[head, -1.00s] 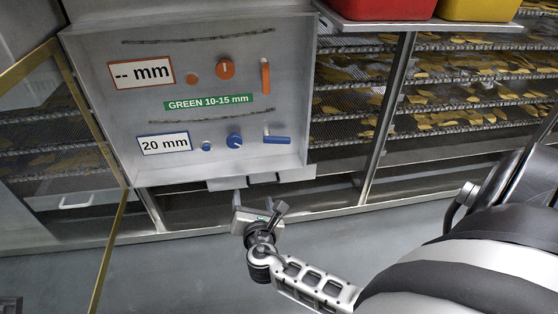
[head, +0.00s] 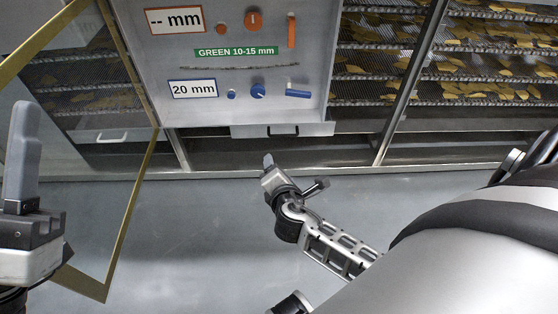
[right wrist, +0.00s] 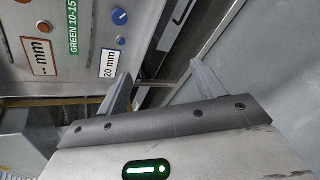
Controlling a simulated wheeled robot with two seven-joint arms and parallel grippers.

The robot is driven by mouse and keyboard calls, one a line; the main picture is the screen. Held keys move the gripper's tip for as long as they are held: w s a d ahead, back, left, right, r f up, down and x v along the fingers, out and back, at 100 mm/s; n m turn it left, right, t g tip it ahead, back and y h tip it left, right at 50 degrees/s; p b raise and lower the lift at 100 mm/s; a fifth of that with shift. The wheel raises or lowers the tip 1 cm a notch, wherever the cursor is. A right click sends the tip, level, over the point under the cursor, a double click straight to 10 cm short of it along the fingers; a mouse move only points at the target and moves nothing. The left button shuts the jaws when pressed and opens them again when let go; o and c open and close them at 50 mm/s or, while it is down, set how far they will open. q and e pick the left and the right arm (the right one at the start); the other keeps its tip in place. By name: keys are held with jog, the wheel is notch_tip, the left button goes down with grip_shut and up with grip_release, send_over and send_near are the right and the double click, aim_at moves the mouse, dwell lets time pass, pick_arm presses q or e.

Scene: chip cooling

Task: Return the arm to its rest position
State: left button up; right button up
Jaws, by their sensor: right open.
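My right gripper (head: 268,165) is open and empty below the control panel (head: 312,110), apart from it, over the grey floor. In the right wrist view its two fingers (right wrist: 160,75) stand well apart with nothing between them. My right arm comes in from the lower right. My left gripper (head: 25,150) is at the left edge, pointing up, in front of the open glass door. Only one finger shows clearly, so its opening is hidden.
The panel carries an orange knob (head: 253,19), a blue knob (head: 257,90), an orange lever (head: 291,30), a blue lever (head: 298,94) and a "20 mm" display (head: 194,88). The gold-framed door (head: 125,225) hangs open at left. Racks of chips (head: 470,90) stand right. Floor (head: 190,240) is clear.

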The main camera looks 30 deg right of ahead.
pick_arm(q)
jog(key=w+a+f+n+g+y+p, duration=0.2)
jog(key=f+n+y+p, duration=0.2)
jog(key=f+y+p, duration=0.25)
jog(key=w+a+f+n+g+y+p, duration=0.1)
jog(key=a+f+n+g+y+p, duration=0.1)
jog(key=f+n+y+p, duration=0.4)
jog(key=s+a+f+g+y+p, duration=0.1)
jog(key=s+a+f+g+p, duration=0.1)
jog(key=s+f, duration=0.4)
notch_tip(320, 180, down, 4)
jog(key=shift+a+f+g+p, duration=0.1)
jog(key=shift+a+g+p, duration=0.2)
jog(key=shift+g+p, duration=0.65)
pick_arm(e)
jog(key=s+a+r+m+y, duration=0.4)
jog(key=s+a+r+m, duration=0.2)
jog(key=r+m, duration=0.3)
jog(key=s+a+r+m+g+y, duration=0.1)
jog(key=s+a+r+m+y, duration=0.4)
jog(key=r, duration=0.5)
jog(key=s+a+m, duration=0.1)
jog(key=s+m, duration=0.1)
jog(key=m, duration=0.1)
jog(key=shift+a+r+m, duration=0.25)
jog(key=shift+a+m, duration=0.05)
jog(key=shift+m, duration=0.1)
jog(key=shift+s, duration=0.1)
jog(key=shift+c, duration=0.3)
grip_shut()
